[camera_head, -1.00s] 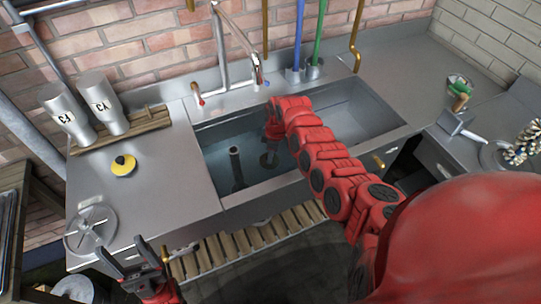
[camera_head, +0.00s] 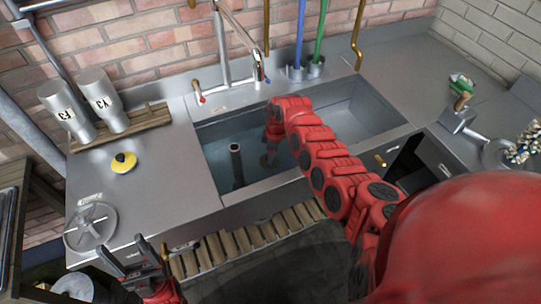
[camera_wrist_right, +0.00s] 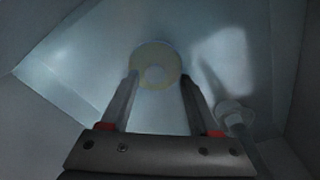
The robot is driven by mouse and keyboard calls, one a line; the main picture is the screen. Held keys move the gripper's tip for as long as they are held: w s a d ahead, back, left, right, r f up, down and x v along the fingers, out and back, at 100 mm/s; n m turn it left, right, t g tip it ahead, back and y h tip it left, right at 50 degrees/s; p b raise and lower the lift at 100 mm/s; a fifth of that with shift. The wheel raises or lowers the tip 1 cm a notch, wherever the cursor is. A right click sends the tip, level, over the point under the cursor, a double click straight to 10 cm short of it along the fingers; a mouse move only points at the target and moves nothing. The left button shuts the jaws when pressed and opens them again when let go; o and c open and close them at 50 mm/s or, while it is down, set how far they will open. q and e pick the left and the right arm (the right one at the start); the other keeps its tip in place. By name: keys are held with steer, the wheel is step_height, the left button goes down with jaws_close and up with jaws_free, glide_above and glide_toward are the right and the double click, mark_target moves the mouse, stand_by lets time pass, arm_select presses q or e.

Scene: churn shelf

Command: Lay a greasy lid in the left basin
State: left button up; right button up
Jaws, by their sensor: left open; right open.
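In the right wrist view, a pale round disc with a yellowish ring (camera_wrist_right: 155,66), apparently the greasy lid, lies on the basin floor just beyond my right fingertips. My right gripper (camera_wrist_right: 158,82) is open, its fingers on either side of the disc's near edge; I cannot tell if they touch it. In the head view, my right arm reaches down into the left basin (camera_head: 209,172), and the forearm partly hides the basins. My left gripper (camera_head: 126,251) is open and empty, in front of the counter's lower left edge. A round metal lid-like disc (camera_head: 91,227) lies on the left counter.
An upright standpipe (camera_head: 237,163) rises in the left basin, close to my right gripper. The tap (camera_head: 224,50) stands behind the basins. A yellow-and-black item (camera_head: 124,162) lies on the left counter.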

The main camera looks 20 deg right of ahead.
mark_target(275, 166)
steer(key=shift+d+r+p, duration=0.2)
steer(key=shift+r+p, duration=0.15)
steer(key=shift+r, duration=0.5)
step_height(275, 166, up, 11)
steer(key=d+b, duration=0.1)
steer(key=shift+s+b, duration=0.3)
steer(key=shift+s, duration=0.05)
steer(key=shift+r, duration=0.1)
